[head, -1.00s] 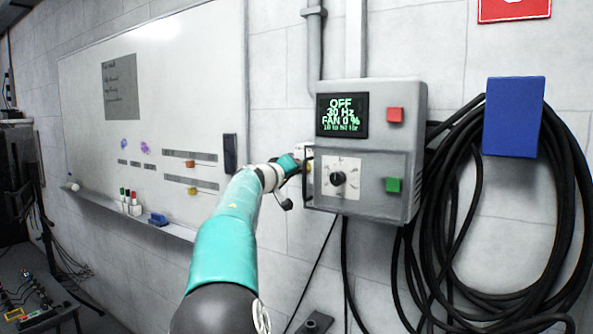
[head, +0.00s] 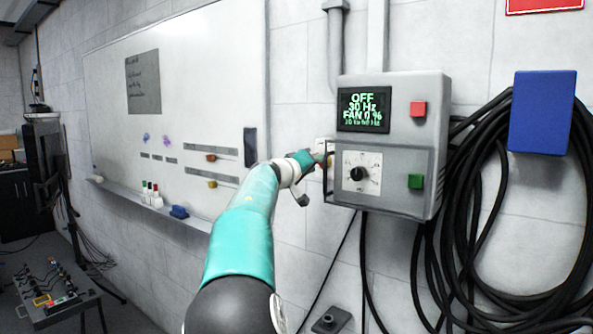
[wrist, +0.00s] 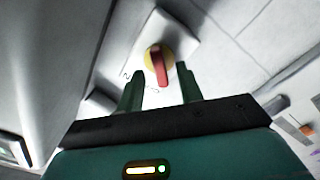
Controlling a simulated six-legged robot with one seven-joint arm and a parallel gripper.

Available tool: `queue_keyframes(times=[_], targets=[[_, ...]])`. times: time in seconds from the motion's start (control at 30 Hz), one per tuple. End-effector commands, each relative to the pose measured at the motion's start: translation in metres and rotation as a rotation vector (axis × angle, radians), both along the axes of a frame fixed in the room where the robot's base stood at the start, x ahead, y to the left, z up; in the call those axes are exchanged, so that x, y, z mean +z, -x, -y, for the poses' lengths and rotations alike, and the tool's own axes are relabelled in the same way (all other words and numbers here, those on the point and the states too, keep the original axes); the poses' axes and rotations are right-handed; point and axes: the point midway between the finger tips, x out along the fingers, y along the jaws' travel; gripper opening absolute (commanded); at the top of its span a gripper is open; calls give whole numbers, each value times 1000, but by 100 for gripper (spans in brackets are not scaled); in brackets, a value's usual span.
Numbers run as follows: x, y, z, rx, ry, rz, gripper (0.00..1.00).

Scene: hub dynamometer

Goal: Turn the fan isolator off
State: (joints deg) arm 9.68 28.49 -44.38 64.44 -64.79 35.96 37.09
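The fan isolator (wrist: 159,64) shows in the wrist view as a red handle on a yellow disc, on a white plate (wrist: 183,38). The handle points down in the picture, toward the space between my fingers. In the head view my gripper (head: 319,157) is at the left side of the grey control box (head: 425,150) and mostly hides the isolator.
The box's display (head: 363,109) reads OFF, 30 Hz, FAN 0 %. A black knob (head: 358,174), a red button (head: 418,109) and a green button (head: 415,181) are on its front. A thin black handle (head: 328,178) stands out beside my gripper. Coiled black cables (head: 470,250) hang at right.

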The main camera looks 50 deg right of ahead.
Motion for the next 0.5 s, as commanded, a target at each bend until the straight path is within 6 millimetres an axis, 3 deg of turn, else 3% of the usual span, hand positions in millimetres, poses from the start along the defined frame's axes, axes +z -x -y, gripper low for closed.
queue_keyframes(times=[0.5], targets=[[0, 7, -84, 4, -3, 2, 36]])
